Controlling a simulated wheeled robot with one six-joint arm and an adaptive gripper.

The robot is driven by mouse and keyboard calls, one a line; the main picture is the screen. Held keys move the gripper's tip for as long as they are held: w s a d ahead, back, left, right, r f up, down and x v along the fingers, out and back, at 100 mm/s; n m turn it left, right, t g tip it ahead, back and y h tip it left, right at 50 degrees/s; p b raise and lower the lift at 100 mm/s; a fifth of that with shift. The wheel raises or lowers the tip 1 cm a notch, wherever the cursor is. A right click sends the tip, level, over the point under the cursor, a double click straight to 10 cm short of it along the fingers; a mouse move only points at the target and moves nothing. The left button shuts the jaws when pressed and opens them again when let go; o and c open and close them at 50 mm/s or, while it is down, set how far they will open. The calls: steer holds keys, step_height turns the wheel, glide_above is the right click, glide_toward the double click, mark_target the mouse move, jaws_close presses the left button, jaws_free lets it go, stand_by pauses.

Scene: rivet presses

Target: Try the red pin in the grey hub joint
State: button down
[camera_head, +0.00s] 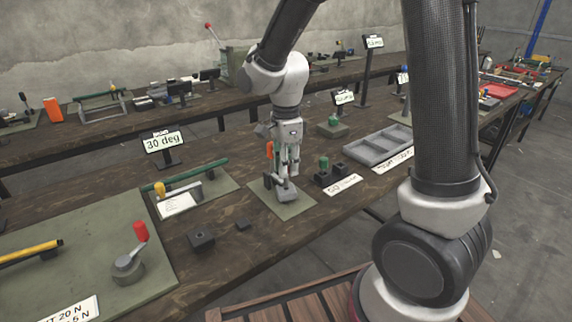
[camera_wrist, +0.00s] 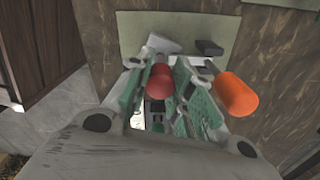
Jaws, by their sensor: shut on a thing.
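My gripper (camera_head: 287,168) is over a small green mat on the front bench, fingers down. In the wrist view my gripper (camera_wrist: 165,105) is shut on the red pin (camera_wrist: 160,79), whose round end faces the camera between the fingers. The head view does not show the pin clearly. The grey hub joint (camera_head: 287,193) appears to be the grey piece on the mat just below the fingertips; part of it shows in the wrist view (camera_wrist: 163,43). I cannot tell whether the pin touches or enters it. An orange cylinder (camera_wrist: 237,95) stands beside the right finger.
A dark block (camera_wrist: 209,47) is on the mat beside the grey piece. Dark holders with a green pin (camera_head: 324,162) and a grey compartment tray (camera_head: 378,147) stand to the right. A red-handled lever (camera_head: 141,231) is at the left. Small dark blocks (camera_head: 201,237) lie in front.

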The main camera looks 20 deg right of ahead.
steer(key=shift+f, duration=0.45)
stand_by(1.0)
steer(key=shift+r, duration=3.05)
